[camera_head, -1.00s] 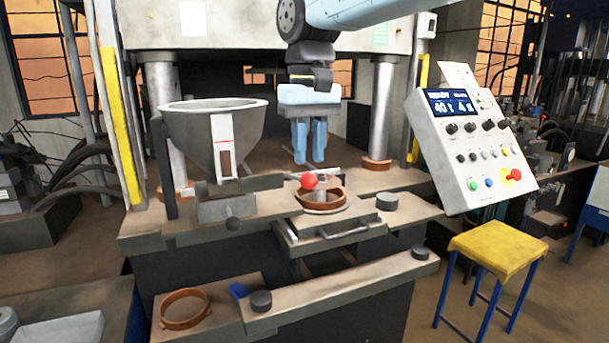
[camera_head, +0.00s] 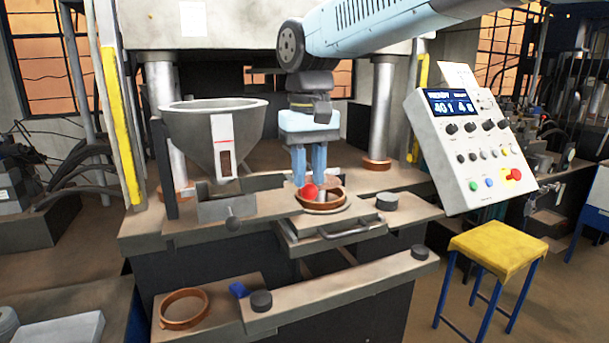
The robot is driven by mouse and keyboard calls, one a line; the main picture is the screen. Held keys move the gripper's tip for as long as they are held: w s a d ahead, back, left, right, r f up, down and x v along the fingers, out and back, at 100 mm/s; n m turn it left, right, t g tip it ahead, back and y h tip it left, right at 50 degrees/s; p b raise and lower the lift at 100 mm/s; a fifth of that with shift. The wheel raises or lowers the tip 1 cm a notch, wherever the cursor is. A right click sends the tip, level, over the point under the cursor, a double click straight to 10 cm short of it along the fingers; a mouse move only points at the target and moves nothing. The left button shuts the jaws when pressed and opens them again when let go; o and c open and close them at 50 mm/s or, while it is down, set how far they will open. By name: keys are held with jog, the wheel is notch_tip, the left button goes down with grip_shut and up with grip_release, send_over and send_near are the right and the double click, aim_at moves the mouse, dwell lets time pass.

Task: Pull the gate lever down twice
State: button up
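The gate lever ends in a red ball knob (camera_head: 310,191), seen low in front of the round mould ring (camera_head: 338,198) on the press table. Its rod is mostly hidden now. My gripper (camera_head: 309,180) points straight down from above, its two light-blue fingers side by side with a narrow gap. The fingertips are at the knob, which covers part of them. I cannot tell whether they touch or grip it. The grey hopper (camera_head: 180,125), with a white window plate, stands to the left of the lever.
The control panel (camera_head: 470,150) stands at the right, beside a yellow-topped stool (camera_head: 498,250). Steel columns (camera_head: 380,110) flank the press. A copper-coloured ring (camera_head: 184,309) and a dark puck (camera_head: 261,301) lie at the front. A drawer handle (camera_head: 345,232) juts out below the mould.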

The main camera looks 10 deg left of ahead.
jog(key=shift+f, duration=3.1)
jog(key=shift+r, duration=5.25)
jog(key=shift+d, duration=0.3)
jog(key=s+d+f+m+t, duration=0.2)
jog(key=d+f+m+t, duration=0.1)
jog(key=d, duration=1.4)
jog(key=s+d+f+m+t, duration=0.1)
jog(key=s+d+f, duration=0.3)
jog(key=d, duration=0.3)
jog(key=s+d+f+m+t, duration=0.1)
jog(key=s+d+f+m, duration=0.1)
jog(key=s+d+f, duration=0.2)
jog(key=s+d, duration=0.1)
jog(key=d, duration=0.2)
jog(key=shift+f+t, duration=0.15)
jog(key=shift+t, duration=0.15)
